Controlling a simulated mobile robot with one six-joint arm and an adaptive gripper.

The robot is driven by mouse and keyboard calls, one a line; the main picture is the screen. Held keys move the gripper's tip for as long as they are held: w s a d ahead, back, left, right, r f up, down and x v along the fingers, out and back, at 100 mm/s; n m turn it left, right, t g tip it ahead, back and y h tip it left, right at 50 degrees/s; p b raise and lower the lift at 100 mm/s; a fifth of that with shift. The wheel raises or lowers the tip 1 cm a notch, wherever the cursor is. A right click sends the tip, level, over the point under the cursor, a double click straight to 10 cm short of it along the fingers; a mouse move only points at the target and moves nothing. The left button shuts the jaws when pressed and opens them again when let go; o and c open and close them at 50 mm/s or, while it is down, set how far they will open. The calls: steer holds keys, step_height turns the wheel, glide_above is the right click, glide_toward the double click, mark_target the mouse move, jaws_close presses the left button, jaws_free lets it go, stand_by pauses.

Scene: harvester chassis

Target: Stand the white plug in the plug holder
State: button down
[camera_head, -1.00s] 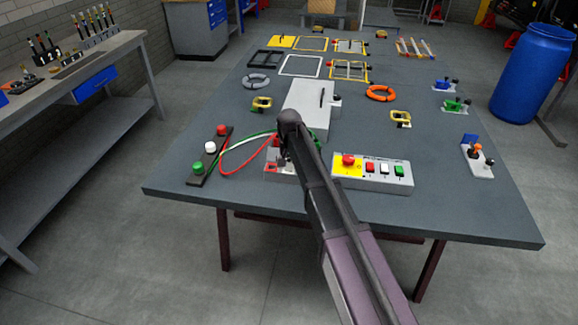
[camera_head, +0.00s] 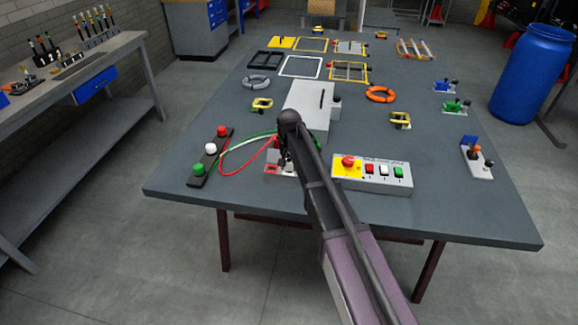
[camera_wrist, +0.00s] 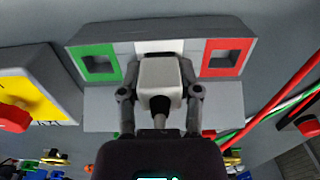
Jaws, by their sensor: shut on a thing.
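My gripper (camera_wrist: 160,88) is shut on the white plug (camera_wrist: 160,76), with one finger on each side of it. The plug's dark cord end faces the wrist camera. Beyond it is the grey plug holder (camera_wrist: 190,31), with a green, a white and a red square face. The green and red faces show empty openings. The plug is lined up with the white face and hides its opening; I cannot tell whether it is inside. In the head view my gripper (camera_head: 287,155) is over the holder (camera_head: 272,169), which my arm partly covers.
Red, white and green cables (camera_head: 240,155) loop left to a black strip (camera_head: 210,160) with coloured round knobs. A button box (camera_head: 372,185) stands close on the right. A light grey box (camera_head: 308,105) is just behind.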

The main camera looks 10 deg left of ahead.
steer(key=shift+r+p, duration=2.1)
steer(key=shift+r, duration=0.2)
